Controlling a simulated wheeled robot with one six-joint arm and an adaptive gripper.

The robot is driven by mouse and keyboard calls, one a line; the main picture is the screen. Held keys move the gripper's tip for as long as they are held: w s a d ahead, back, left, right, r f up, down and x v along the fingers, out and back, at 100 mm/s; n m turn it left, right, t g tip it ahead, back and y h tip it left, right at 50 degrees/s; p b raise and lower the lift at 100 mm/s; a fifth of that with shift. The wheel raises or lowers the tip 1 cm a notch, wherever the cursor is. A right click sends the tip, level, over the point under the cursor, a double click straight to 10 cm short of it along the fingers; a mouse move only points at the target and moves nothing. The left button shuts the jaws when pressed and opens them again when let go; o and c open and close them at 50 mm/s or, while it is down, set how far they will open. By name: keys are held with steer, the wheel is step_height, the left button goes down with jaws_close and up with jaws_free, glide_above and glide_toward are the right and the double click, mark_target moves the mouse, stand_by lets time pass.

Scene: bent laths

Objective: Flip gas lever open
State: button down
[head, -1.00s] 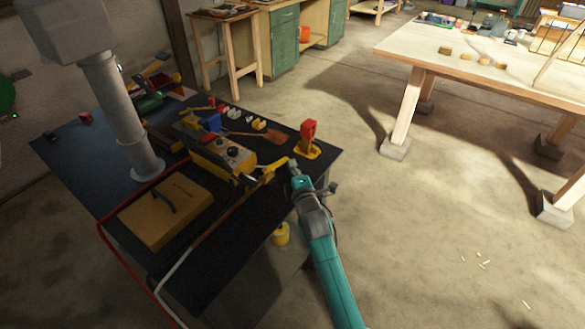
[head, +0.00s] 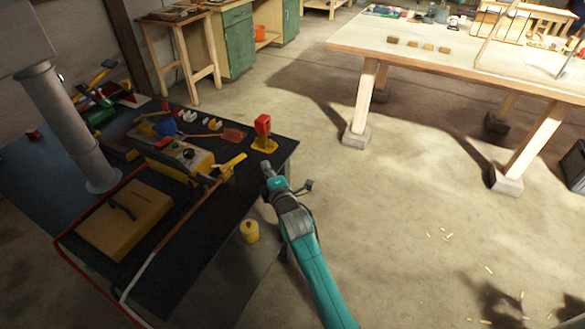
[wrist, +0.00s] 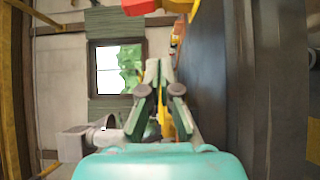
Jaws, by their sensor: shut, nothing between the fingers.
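A yellow lever (head: 233,163) sticks out near the front right of the dark workbench, at the end of a pipe beside a yellow control box (head: 182,160). It slants up to the right. I take it for the gas lever, but cannot be sure. A red lever (head: 263,126) stands upright on a yellow base near the bench corner. My gripper (head: 266,168) is just off the bench's right edge, right of the yellow lever and apart from it. In the wrist view my gripper (wrist: 163,72) is shut and empty; something yellow shows partly hidden behind its fingers.
The dark workbench (head: 215,215) carries a yellow-brown case (head: 125,218), a grey post (head: 72,135) and several tools. A light wooden table (head: 440,55) stands at right. The concrete floor between them is mostly clear.

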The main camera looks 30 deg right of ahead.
steer(key=s+d, duration=0.3)
steer(key=d, duration=0.3)
steer(key=shift+s+d, duration=0.25)
steer(key=shift+d, duration=0.1)
stand_by(0.4)
